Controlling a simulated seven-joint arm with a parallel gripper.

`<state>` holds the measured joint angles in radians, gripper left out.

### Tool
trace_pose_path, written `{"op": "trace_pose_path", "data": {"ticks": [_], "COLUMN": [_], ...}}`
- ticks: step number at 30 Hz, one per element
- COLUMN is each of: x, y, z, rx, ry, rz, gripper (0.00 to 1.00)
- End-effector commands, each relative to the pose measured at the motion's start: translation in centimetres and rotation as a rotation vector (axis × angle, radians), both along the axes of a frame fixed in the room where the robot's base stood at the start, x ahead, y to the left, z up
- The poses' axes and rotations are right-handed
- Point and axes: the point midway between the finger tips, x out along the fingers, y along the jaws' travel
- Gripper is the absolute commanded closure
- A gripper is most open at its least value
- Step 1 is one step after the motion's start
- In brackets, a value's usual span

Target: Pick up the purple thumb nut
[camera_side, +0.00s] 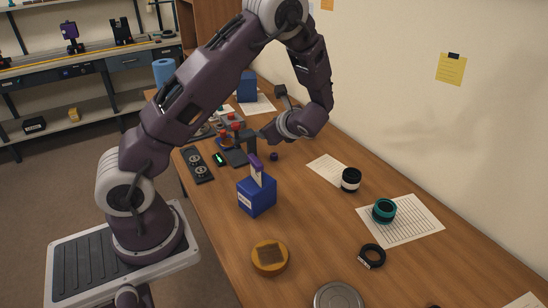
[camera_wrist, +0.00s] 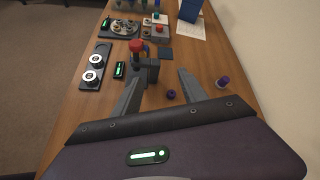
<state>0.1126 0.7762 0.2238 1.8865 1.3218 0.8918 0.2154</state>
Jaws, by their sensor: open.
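The purple thumb nut (camera_wrist: 171,95) is a small round piece with a dark centre, lying on the wooden table. My gripper is open and holds nothing. In the side view its fingers are small and partly hidden.
A blue box (camera_side: 257,196) stands in front of my gripper in the side view. A stand with a red knob (camera_wrist: 137,48) is beyond the left finger. A dark plate with two dials (camera_side: 196,164) lies left.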

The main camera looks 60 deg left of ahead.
Motion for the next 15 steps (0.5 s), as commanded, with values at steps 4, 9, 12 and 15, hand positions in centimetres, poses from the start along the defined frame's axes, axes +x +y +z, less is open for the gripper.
{"op": "trace_pose_path", "data": {"ticks": [4,9,12,15], "x": [3.5,4.8,4.8,4.7], "y": [2.3,2.9,2.9,3.0], "z": [-5.9,-8.9,-11.2,-13.4], "rx": [0.158,0.215,0.215,0.215], "ry": [0.232,0.324,0.327,0.326], "rz": [-0.237,-0.34,-0.343,-0.34], "gripper": [0.5,0.5,0.5,0.5]}}
